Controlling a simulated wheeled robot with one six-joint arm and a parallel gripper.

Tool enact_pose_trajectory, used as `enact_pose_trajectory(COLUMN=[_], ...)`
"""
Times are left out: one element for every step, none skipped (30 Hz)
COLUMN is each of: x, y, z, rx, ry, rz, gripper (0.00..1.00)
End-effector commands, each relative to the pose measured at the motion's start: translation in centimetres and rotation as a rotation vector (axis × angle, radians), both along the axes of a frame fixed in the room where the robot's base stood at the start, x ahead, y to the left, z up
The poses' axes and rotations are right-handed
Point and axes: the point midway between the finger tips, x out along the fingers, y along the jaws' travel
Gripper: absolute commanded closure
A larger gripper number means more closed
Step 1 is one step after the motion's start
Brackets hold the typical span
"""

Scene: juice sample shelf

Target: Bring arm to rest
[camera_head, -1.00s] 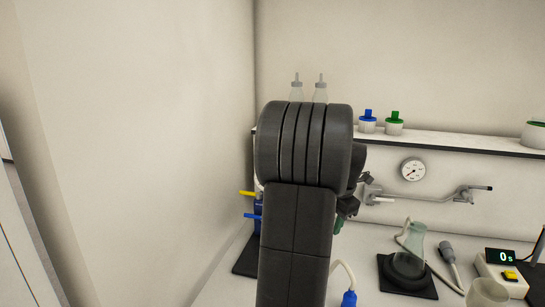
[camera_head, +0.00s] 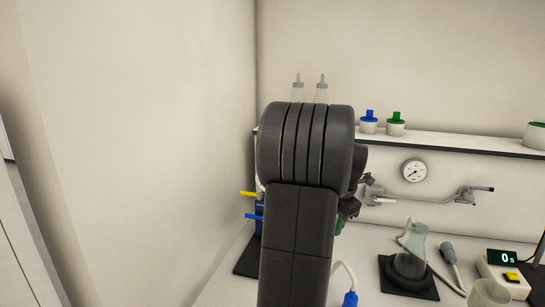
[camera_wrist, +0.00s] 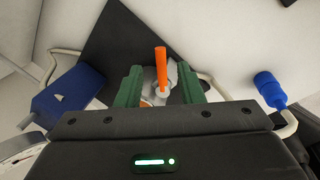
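In the wrist view my gripper (camera_wrist: 160,90) shows two green fingers set apart. An orange rod-like handle (camera_wrist: 160,62) and a pale grey part show in the gap between them. I see no finger clearly closed on either. A dark mat (camera_wrist: 110,40) lies below, with a blue block (camera_wrist: 68,95) to the left and a blue plug on a white cable (camera_wrist: 270,90) to the right.
A wall stands close on the left. Yellow (camera_head: 248,194) and blue handles stick out left of my arm. A shelf (camera_head: 450,141) holds bottles and capped jars. To the right are a gauge (camera_head: 414,170), a flask (camera_head: 412,250) on a black base and a timer (camera_head: 502,270) reading 0.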

Motion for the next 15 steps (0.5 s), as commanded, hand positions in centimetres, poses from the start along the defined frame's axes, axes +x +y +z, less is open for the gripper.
enact_pose_trajectory(x=[-0.1,-0.2,-0.4,-0.4,-0.5,-0.7,-0.8,-0.9,-1.1,-1.1,-1.3,-1.4,-1.5,-1.6,-1.7], y=[-0.1,-0.2,-0.3,-0.3,-0.4,-0.4,-0.5,-0.6,-0.6,-0.7,-0.8,-0.8,-0.9,-1.0,-1.0], z=[1.1,1.7,2.5,3.1,3.7,4.4,5.1,5.7,6.4,7.0,7.6,8.4,9.0,9.6,10.4], rx=[-0.001,-0.001,-0.001,-0.001,-0.001,-0.001,-0.001,-0.001,-0.001,-0.001,-0.001,-0.001,-0.001,-0.001,-0.001], ry=[-0.004,-0.005,-0.004,-0.005,-0.004,-0.004,-0.004,-0.004,-0.004,-0.004,-0.004,-0.003,-0.004,-0.004,-0.004], rz=[-0.001,-0.001,-0.001,-0.001,-0.001,-0.001,-0.001,-0.001,-0.001,-0.001,-0.001,0.0,-0.001,-0.001,-0.001], gripper=[0.66,0.66,0.66,0.66,0.66,0.66,0.66,0.66,0.66,0.66,0.66,0.66,0.66,0.66,0.66])
